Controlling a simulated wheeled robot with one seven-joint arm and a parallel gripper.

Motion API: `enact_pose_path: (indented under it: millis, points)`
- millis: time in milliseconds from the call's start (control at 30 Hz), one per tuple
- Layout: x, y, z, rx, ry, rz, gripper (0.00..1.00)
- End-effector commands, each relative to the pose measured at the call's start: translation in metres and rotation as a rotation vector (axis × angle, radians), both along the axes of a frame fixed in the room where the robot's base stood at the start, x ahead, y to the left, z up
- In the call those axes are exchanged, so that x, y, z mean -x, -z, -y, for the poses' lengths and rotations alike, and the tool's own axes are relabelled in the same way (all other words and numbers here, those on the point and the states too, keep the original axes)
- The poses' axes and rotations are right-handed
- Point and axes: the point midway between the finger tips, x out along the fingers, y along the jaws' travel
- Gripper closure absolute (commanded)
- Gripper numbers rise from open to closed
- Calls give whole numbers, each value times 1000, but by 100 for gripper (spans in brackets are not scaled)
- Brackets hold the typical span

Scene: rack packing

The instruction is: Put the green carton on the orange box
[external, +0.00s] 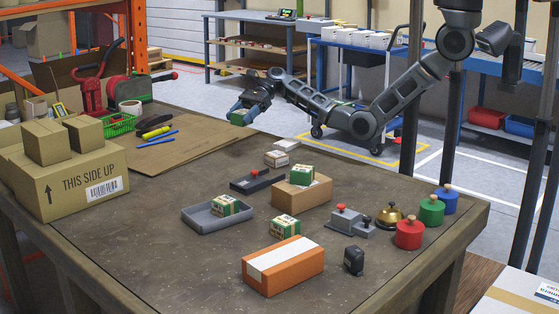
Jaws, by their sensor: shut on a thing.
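My gripper (240,114) is at the far edge of the table, at the end of the outstretched arm. It is shut on a small green thing (241,118), too small and partly covered to identify. The orange box (284,266), with a white strip along its top, lies near the front of the table; nothing is on it. One green carton (284,226) stands on the table just behind the orange box. Another green carton (225,206) sits in a grey tray (196,218), and a third (301,174) is on a brown box (303,196).
Red (409,234), green (431,210) and blue knobbed cylinders stand at the right, beside a brass bell (389,216). A black device (354,260) stands right of the orange box. Large cardboard boxes (85,185) fill the left. The front-left tabletop is clear.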

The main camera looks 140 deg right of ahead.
Motion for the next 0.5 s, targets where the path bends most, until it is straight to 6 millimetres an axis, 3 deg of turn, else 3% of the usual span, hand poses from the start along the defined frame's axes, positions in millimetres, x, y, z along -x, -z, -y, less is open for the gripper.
enact_pose_path:
  millis: [33, 200, 500]
  points:
    - [-24, -5, -14, 2, -34, 0, 78]
    - [-94, -11, -63, 0, -134, -1, 78]
    - [-197, -24, -168, 1, -308, -1, 78]
